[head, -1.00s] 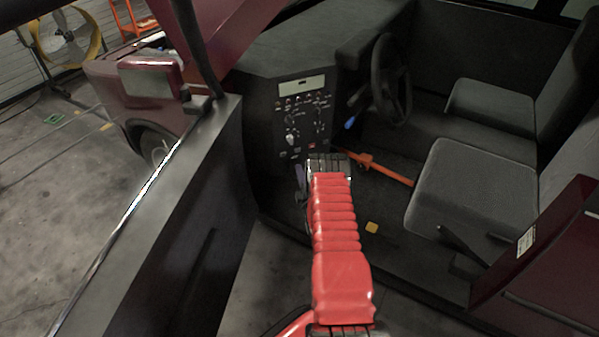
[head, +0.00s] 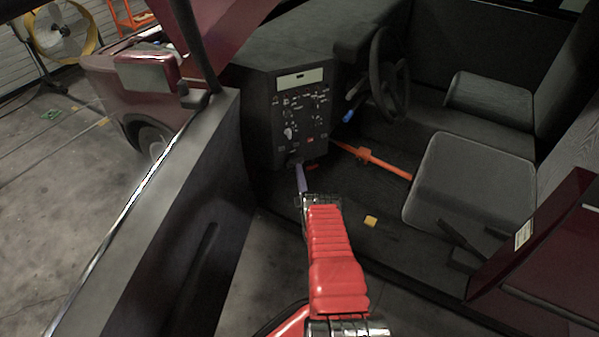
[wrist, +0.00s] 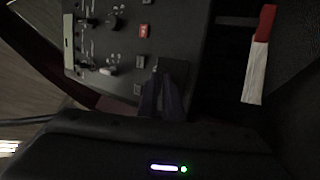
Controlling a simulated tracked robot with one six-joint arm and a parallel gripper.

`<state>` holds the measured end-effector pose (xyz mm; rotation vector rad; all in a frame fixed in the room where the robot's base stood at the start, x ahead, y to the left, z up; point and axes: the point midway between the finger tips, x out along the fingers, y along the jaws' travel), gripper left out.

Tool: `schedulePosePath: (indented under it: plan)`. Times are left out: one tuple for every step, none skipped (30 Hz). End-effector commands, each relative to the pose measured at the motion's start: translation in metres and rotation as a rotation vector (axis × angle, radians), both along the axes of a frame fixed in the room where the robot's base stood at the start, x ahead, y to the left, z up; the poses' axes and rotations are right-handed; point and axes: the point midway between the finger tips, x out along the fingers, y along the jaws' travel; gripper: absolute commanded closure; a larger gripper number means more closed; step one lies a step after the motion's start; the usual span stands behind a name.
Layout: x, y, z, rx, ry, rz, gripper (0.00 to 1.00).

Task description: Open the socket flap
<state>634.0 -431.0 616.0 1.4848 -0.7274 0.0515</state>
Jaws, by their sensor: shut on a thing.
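The dark control panel (head: 304,128) stands on the console, with knobs, switches and a light display strip. My gripper (head: 297,166) reaches its lower edge, below the knobs. In the wrist view my gripper (wrist: 166,82) has its dark purple fingers close together. They are shut on a small dark square piece, which looks like the socket flap (wrist: 176,65), at the panel's edge. The picture is dark there, so I cannot tell how far the flap is tilted. The socket behind it is hidden.
A red switch (wrist: 144,31) and a white knob (wrist: 108,70) are near the fingers. A red and white lever (wrist: 257,70) is to the right. In the head view are an orange bar (head: 370,160), the steering wheel (head: 388,80), a seat (head: 470,180) and the open door (head: 190,225).

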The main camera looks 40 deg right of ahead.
Motion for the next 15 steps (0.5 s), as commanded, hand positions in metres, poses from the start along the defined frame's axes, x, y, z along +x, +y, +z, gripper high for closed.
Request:
schedulePosePath:
  plan:
    - [-0.0008, 0.0005, -0.0049, 0.003, 0.000, -0.001, 1.00]
    - [-0.0007, 0.0005, -0.0050, 0.002, -0.005, -0.001, 1.00]
    - [-0.0008, 0.0003, -0.0050, 0.000, -0.011, -0.001, 1.00]
    - [-0.0009, 0.0004, -0.0054, -0.001, -0.015, -0.001, 1.00]
    - [-0.0011, 0.0005, -0.0059, -0.001, -0.017, -0.002, 1.00]
    - [-0.0011, 0.0004, -0.0061, -0.002, -0.021, -0.001, 1.00]
    - [-0.0010, 0.0002, -0.0060, -0.003, -0.023, -0.002, 1.00]
    - [-0.0010, 0.0002, -0.0059, -0.004, -0.025, -0.002, 1.00]
    - [-0.0009, 0.0001, -0.0058, -0.004, -0.026, -0.002, 1.00]
    - [-0.0009, 0.0001, -0.0058, -0.004, -0.028, -0.002, 1.00]
    - [-0.0009, 0.0001, -0.0058, -0.004, -0.028, -0.002, 1.00]
    - [-0.0009, 0.0000, -0.0058, -0.005, -0.029, -0.002, 1.00]
    - [-0.0009, 0.0000, -0.0058, -0.005, -0.029, -0.002, 1.00]
    - [-0.0009, 0.0000, -0.0058, -0.005, -0.029, -0.002, 1.00]
    - [-0.0008, 0.0000, -0.0057, -0.005, -0.029, -0.002, 1.00]
